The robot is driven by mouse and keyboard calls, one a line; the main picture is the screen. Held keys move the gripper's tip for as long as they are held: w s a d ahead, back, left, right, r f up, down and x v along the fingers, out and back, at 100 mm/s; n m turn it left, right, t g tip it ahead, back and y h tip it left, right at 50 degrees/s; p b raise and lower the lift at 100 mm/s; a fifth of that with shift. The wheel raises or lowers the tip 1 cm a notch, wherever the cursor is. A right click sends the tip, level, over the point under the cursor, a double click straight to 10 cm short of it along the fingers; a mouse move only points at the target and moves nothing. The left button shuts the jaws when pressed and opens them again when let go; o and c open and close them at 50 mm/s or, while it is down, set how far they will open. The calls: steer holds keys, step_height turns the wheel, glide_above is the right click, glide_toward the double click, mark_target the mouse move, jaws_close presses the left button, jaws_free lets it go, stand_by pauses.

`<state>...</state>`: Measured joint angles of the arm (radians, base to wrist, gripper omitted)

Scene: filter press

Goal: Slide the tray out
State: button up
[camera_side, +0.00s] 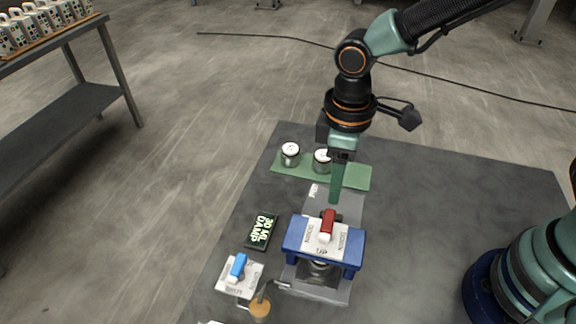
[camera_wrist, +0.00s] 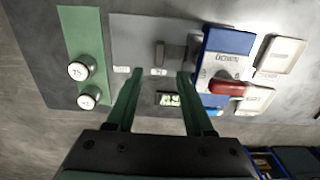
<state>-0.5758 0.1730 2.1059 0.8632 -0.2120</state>
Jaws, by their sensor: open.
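The blue press (camera_side: 297,236) stands on a grey base plate (camera_side: 318,198), with a white DOWN-labelled top and a red lever (camera_side: 328,222). In the wrist view, the press (camera_wrist: 231,42) and red lever (camera_wrist: 228,88) are on the right. A dark upright bar (camera_wrist: 160,53) stands on the grey plate beside the press; it looks like the tray's handle, but I cannot be sure. The tray itself is mostly hidden under the press. My gripper (camera_side: 334,201) is open and empty over the plate, behind the press. In the wrist view my gripper (camera_wrist: 158,74) has its fingers apart, with the bar beyond their tips.
Two white-topped jars (camera_side: 290,154) (camera_side: 322,161) stand on a green strip (camera_side: 357,177) behind. A white block with a blue switch (camera_side: 238,267) and a small brown-topped item (camera_side: 260,308) are front left.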

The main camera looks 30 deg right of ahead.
step_height(320, 180, down, 9)
steer(key=shift+f, duration=0.2)
stand_by(0.3)
jaws_close()
stand_by(1.3)
